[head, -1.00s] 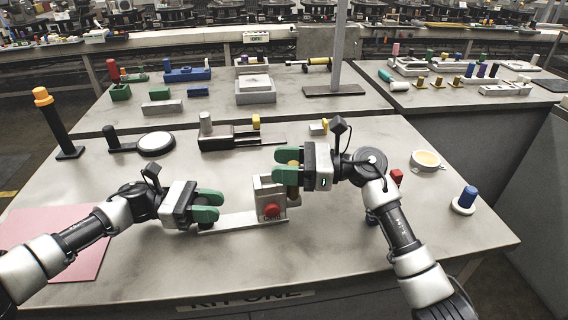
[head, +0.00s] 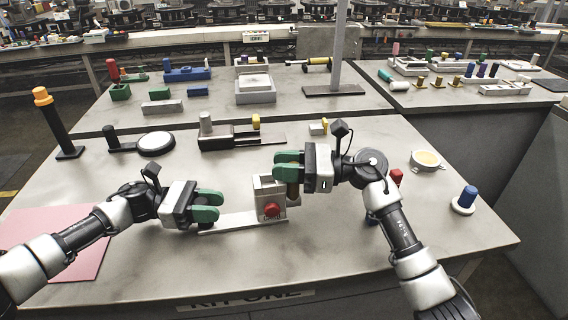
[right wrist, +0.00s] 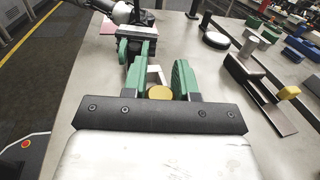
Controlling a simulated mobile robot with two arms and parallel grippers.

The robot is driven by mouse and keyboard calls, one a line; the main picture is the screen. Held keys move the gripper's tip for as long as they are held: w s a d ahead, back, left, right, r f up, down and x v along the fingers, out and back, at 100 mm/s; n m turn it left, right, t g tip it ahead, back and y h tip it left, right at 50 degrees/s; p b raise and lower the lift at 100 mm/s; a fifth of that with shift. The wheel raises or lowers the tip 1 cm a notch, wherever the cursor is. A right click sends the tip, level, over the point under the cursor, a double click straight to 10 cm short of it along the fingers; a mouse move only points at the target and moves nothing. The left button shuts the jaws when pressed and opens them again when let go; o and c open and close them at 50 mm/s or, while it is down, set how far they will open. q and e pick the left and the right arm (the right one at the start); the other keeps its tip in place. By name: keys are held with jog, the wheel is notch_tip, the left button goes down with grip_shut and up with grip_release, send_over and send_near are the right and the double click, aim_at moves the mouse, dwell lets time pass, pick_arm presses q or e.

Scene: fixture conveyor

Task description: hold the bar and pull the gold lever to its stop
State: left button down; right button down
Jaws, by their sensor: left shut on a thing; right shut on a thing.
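A light grey fixture block (head: 265,190) with a red round button (head: 271,210) stands near the table's front. A flat pale bar (head: 240,221) runs left from its foot. My left gripper (head: 216,205) is shut at the bar's left end; its green fingers hide the grip. My right gripper (head: 282,165) is shut on the gold lever (head: 293,190) at the block's right side. The fingers hide the lever's upper part in the head view. In the right wrist view the lever's round gold top (right wrist: 159,92) shows between the green fingers.
A cup (head: 427,161) and a blue peg on a white base (head: 466,200) stand at the right. A grey slide fixture (head: 232,138) and a round white pad (head: 156,143) lie behind. A pink mat (head: 60,240) lies at the left.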

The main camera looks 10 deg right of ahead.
jog(key=s+f+n+y, duration=0.1)
jog(key=s+f+n, duration=0.1)
jog(key=s+n, duration=0.4)
jog(key=shift+d+f+n+g+y, duration=0.15)
jog(key=shift+n+g+y, duration=0.15)
jog(key=shift+g, duration=0.1)
jog(key=shift+f, duration=0.15)
dwell(0.3)
jog(key=c, duration=0.9)
grip_release()
jog(key=shift+o, duration=0.2)
jog(key=shift+r, duration=0.2)
jog(key=v, duration=1.2)
